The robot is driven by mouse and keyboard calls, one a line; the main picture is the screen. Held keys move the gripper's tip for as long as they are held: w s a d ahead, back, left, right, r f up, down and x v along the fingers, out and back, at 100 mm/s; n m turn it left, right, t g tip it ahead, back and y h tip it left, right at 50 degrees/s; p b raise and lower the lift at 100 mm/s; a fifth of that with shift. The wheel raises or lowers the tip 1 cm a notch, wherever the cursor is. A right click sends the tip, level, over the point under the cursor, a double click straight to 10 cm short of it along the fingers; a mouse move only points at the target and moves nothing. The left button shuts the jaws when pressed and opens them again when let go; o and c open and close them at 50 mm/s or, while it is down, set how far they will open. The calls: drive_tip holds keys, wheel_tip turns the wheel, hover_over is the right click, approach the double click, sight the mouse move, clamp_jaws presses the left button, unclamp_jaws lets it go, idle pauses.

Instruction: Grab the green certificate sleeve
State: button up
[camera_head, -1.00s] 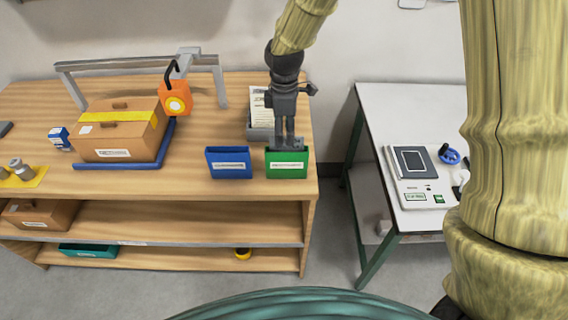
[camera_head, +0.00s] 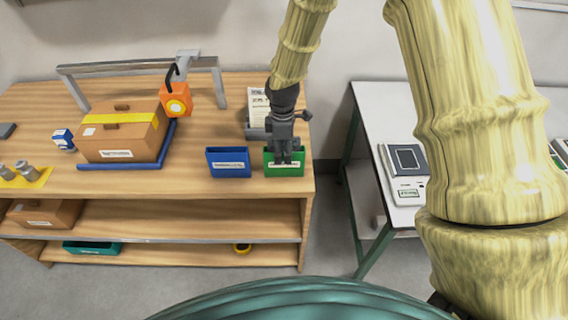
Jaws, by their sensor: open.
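The green certificate sleeve (camera_head: 284,171) stands upright at the front right edge of the wooden bench (camera_head: 190,187), with a white label on its front. My gripper (camera_head: 287,161) is open, pointing down at the sleeve, and its fingers overlap the sleeve's upper middle in the picture. The fingers hide part of the label and the top edge. I cannot tell whether they touch the sleeve.
A blue sleeve (camera_head: 228,162) stands just left of the green one. A grey tray with papers (camera_head: 258,105) is behind my gripper. A cardboard box (camera_head: 121,132) sits on a blue platform at left. A white table (camera_head: 376,120) with a scale (camera_head: 405,168) stands right, across a gap.

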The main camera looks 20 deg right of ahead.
drive_tip(key=shift+f, duration=0.6)
clamp_jaws()
drive_tip(key=shift+r, duration=0.15)
